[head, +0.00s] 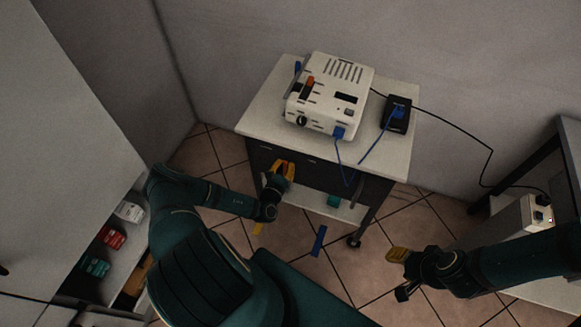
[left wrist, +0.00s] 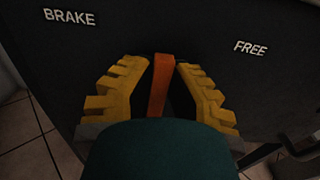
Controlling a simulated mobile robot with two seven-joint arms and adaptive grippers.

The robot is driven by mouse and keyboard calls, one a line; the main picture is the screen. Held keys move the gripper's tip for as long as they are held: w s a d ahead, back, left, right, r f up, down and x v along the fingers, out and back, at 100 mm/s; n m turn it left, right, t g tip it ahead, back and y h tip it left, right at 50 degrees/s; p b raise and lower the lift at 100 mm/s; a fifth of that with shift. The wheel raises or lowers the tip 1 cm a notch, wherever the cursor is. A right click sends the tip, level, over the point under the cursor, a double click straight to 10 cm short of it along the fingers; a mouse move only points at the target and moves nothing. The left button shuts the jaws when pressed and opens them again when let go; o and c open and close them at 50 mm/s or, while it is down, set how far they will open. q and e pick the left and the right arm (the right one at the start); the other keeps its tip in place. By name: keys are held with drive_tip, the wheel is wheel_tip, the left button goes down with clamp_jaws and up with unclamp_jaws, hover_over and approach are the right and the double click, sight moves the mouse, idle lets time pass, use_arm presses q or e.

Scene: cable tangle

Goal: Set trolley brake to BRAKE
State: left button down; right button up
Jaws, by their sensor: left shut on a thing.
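The trolley (head: 265,112) has a pale top and a dark front panel. In the left wrist view an orange brake lever (left wrist: 160,88) stands out from the dark panel, between the white word BRAKE (left wrist: 69,17) on the left and the word FREE (left wrist: 250,47) on the right. My left gripper (head: 282,170) is at the trolley's front, its yellow fingers shut on the lever from both sides. The lever's base is hidden by the gripper. My right gripper (head: 398,254) is over the floor to the right, away from the trolley; its jaw gap is not clear.
A white device (head: 330,95) and a black box (head: 396,114) with blue cables stand on the trolley. A black cable runs right to a white socket box (head: 537,215). A caster (head: 353,241) shows below. A shelf with small boxes (head: 112,238) stands left.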

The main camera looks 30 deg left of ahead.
sight(277, 158)
use_arm(q)
drive_tip(key=a+n, duration=0.2)
drive_tip(key=shift+s+f+n, duration=0.1)
drive_tip(key=shift+s+n, duration=0.05)
drive_tip(key=shift+n, duration=0.25)
drive_tip(key=shift+s+a+f+n+b, duration=0.2)
drive_tip(key=shift+a+n+b, duration=0.35)
drive_tip(key=shift+n, duration=0.45)
drive_tip(key=shift+s+a+f+n+b, duration=0.1)
drive_tip(key=shift+a+f+n+b, duration=0.25)
drive_tip(key=shift+a+n, duration=0.45)
drive_tip(key=shift+d+n, duration=0.2)
drive_tip(key=shift+n, duration=0.2)
drive_tip(key=c, duration=0.9)
unclamp_jaws()
drive_tip(key=shift+c, duration=0.2)
drive_tip(key=v, duration=1.2)
